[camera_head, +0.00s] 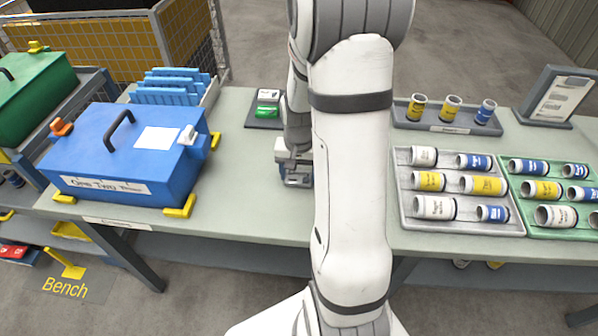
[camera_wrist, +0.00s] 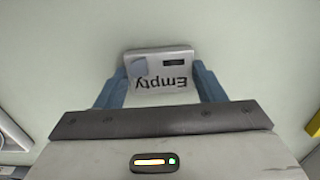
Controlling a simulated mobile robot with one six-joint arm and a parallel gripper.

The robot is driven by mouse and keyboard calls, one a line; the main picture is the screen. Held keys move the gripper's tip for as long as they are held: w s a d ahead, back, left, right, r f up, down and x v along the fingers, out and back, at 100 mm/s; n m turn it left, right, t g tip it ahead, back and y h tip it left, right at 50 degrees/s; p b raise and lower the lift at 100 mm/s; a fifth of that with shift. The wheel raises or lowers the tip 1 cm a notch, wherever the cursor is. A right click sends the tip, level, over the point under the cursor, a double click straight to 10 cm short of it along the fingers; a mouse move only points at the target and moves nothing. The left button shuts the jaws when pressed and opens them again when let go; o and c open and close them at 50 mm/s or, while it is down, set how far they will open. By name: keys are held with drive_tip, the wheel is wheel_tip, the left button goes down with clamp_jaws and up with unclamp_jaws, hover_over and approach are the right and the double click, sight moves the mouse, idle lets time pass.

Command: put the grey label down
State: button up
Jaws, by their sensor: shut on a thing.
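The grey label (camera_wrist: 158,66), a small plate with the word "Empty" and a dark slot, sits between the two blue fingers of my gripper (camera_wrist: 162,84) in the wrist view. The fingers are shut on its sides. The word reads upside down there. In the head view my gripper (camera_head: 294,178) is over the middle of the pale green bench top (camera_head: 255,205), partly hidden by my arm. I cannot tell whether the label touches the bench.
A blue case (camera_head: 85,140) stands left. A dark pad (camera_head: 250,124) with a green block (camera_head: 267,112) lies behind my gripper. A grey tray (camera_head: 408,238) and a green tray (camera_head: 528,228) of labelled cylinders are right. Bench between case and gripper is clear.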

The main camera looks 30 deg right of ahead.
sight(298, 177)
drive_tip(key=shift+f, duration=0.2)
drive_tip(key=o, duration=0.9)
drive_tip(key=shift+r, duration=0.1)
drive_tip(key=shift+o, duration=0.2)
wheel_tip(298, 177, up, 12)
drive_tip(key=s+a+r+n+t, duration=0.1)
drive_tip(key=s+a+r+n, duration=0.2)
drive_tip(key=s+a, duration=0.3)
drive_tip(key=s+a+r+n+t, duration=0.1)
drive_tip(key=s+a+r+n, duration=0.2)
drive_tip(key=s+a, duration=0.3)
drive_tip(key=shift+s+n+t+p, duration=0.3)
drive_tip(key=shift+s+n+p, duration=0.05)
drive_tip(key=shift+n+p, duration=0.05)
